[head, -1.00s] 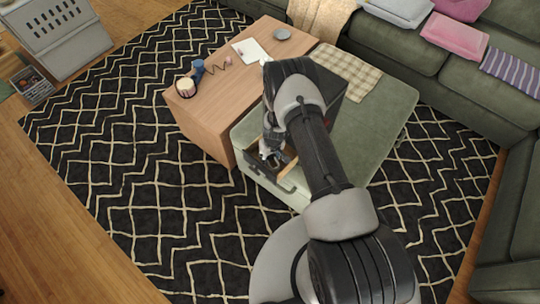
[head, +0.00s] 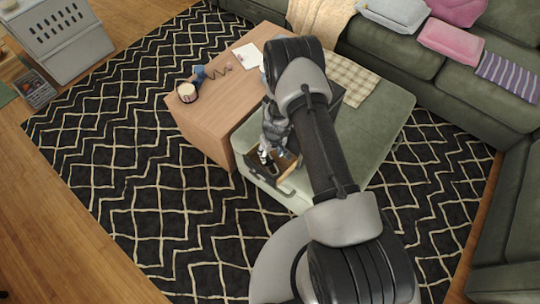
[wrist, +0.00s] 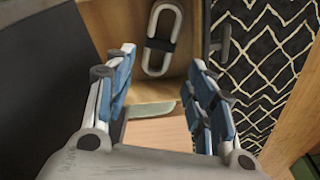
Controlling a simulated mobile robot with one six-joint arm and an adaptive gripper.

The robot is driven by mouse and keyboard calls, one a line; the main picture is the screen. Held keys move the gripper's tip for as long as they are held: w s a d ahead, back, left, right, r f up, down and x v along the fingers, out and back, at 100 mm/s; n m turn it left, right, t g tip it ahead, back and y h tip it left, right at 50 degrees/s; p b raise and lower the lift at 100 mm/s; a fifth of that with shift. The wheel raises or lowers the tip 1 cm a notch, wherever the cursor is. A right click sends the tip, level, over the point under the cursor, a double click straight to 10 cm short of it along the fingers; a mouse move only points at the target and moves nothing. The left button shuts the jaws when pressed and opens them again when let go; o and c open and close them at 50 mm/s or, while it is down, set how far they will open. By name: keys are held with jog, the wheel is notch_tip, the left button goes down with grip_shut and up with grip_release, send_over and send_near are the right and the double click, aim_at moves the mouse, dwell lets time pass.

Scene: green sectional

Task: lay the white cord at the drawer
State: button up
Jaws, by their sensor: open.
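The white cord (wrist: 152,60) is a flat looped bundle with a black band round its middle. In the wrist view it lies in the open wooden drawer (wrist: 98,22), close to the drawer front with the dark handle. My gripper (wrist: 160,62) is open above the drawer, its blue-padded fingers apart on either side of the view, with the cord beyond the tips and not gripped. In the head view the drawer (head: 290,185) sticks out from a dark box on the green ottoman, and my gripper (head: 267,152) is over it, partly hiding what is inside.
A wooden table (head: 215,125) beside the ottoman (head: 375,125) holds a candle-like jar (head: 187,91), a blue item (head: 199,73) and a white paper (head: 247,54). A checked cloth (head: 352,78) lies on the ottoman.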

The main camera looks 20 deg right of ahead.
jog(key=r, duration=0.4)
jog(key=shift+s+r+p, duration=0.35)
jog(key=shift+s+p, duration=0.05)
